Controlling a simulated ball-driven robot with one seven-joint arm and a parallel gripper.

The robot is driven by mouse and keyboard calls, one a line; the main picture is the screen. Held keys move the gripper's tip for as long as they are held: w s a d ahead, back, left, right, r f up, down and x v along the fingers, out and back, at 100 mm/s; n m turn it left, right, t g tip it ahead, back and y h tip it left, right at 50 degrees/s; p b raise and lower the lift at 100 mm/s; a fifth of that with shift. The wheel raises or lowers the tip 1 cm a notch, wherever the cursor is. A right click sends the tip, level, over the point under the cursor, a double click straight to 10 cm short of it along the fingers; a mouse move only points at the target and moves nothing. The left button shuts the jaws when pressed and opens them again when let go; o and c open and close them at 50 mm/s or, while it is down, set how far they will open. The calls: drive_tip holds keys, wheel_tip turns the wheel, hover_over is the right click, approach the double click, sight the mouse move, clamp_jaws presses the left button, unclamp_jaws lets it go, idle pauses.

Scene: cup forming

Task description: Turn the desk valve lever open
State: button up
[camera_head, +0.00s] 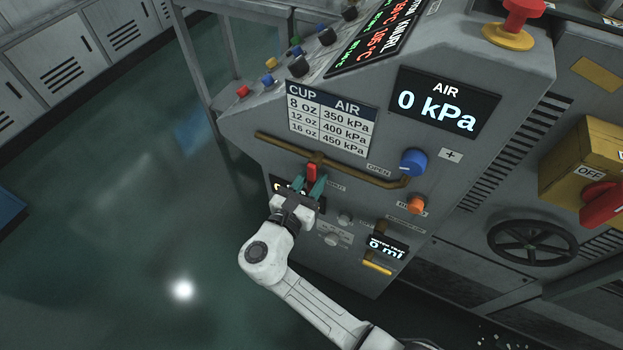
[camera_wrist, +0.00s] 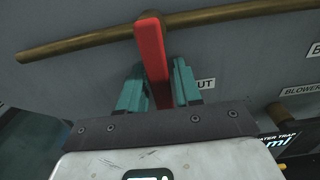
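The red valve lever (camera_head: 312,172) is on a brown pipe on the front of the grey machine, below the CUP/AIR chart. In the wrist view the lever (camera_wrist: 150,45) stands nearly upright, crossing the pipe. My gripper (camera_head: 313,185) is at the lever, its teal fingers apart with the lever between them. The gripper also shows in the wrist view (camera_wrist: 158,85), one finger on each side of the lever. Narrow gaps seem to show, but whether a finger touches it is unclear. The OPEN label (camera_head: 379,170) is right of the lever.
The pipe (camera_head: 275,143) runs across the panel to a blue knob (camera_head: 413,162). The air display (camera_head: 443,102) reads 0 kPa. An orange knob (camera_head: 416,204) and the water trap display (camera_head: 388,246) sit lower right. Open green floor (camera_head: 130,230) lies left.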

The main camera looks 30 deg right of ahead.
clamp_jaws()
